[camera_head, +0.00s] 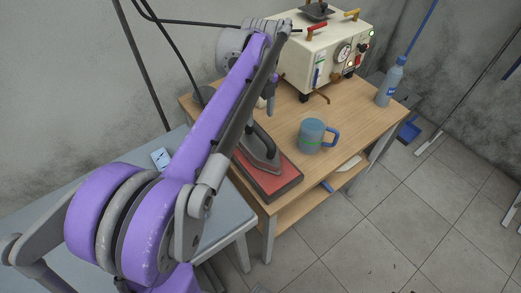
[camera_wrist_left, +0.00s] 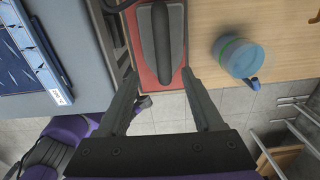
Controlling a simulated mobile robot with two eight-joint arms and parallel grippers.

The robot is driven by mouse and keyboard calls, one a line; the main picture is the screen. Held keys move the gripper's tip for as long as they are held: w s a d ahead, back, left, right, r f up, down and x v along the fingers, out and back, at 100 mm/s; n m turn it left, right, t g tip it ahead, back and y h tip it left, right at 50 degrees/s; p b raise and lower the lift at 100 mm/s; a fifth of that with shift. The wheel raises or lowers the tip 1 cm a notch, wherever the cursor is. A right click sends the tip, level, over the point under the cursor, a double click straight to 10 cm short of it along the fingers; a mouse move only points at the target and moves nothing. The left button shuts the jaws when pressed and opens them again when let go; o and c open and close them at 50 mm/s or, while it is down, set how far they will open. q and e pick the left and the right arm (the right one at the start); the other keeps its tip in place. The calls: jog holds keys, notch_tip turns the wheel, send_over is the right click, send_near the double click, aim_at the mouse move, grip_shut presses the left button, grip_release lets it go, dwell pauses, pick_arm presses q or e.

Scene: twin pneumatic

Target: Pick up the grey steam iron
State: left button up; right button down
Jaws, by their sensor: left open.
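The grey steam iron (camera_head: 260,152) rests on a red pad with a dark border (camera_head: 279,186) at the near left of the wooden table. My left arm covers part of it in the head view. In the left wrist view, the iron (camera_wrist_left: 158,42) lies on the pad (camera_wrist_left: 138,62), beyond my fingertips. My left gripper (camera_wrist_left: 158,76) is open and empty, with its two fingers spread either side of the iron's line. The fingers do not visibly touch the iron. My right gripper is in neither view.
A blue-handled mug (camera_head: 312,133) stands right of the iron. A cream machine with gauges (camera_head: 322,58) stands at the back, and a blue bottle (camera_head: 389,85) at the right. A grey-blue table (camera_head: 222,225) adjoins on the left. Tiled floor lies open at right.

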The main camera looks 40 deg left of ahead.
aim_at(261, 130)
pick_arm(q)
jog(key=f, duration=0.9)
jog(key=shift+w+a+f, duration=0.15)
jog(key=shift+w+f, duration=0.1)
jog(key=shift+w, duration=0.1)
grip_shut()
jog(key=shift+r, duration=0.1)
dwell(0.9)
